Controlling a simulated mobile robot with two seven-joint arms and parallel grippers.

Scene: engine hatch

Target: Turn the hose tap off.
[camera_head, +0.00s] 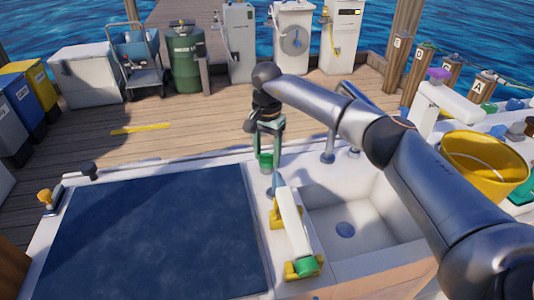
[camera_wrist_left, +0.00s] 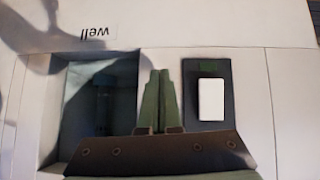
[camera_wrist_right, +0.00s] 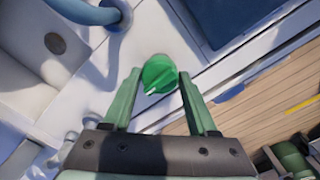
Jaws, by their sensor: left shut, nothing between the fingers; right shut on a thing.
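The hose tap appears to be the round green knob (camera_wrist_right: 160,74) with a white pointer, on the white counter beside the sink. It also shows in the head view (camera_head: 266,160), directly below my right gripper. My right gripper (camera_wrist_right: 161,78) has one green finger on each side of the knob and is shut on it. The pointer slants toward the lower left in the right wrist view. My left gripper (camera_wrist_left: 158,75) is shut and empty. It points at a white surface with a dark opening, away from the knob, and is not in the head view.
A sink (camera_head: 365,225) with a faucet (camera_head: 329,145) lies right of the knob, and a dark blue hatch (camera_head: 150,235) lies left. A white-and-green object (camera_head: 292,228) in yellow holders stands in front. A yellow bucket (camera_head: 485,165) is at right. A dark panel (camera_wrist_left: 207,95) is near my left gripper.

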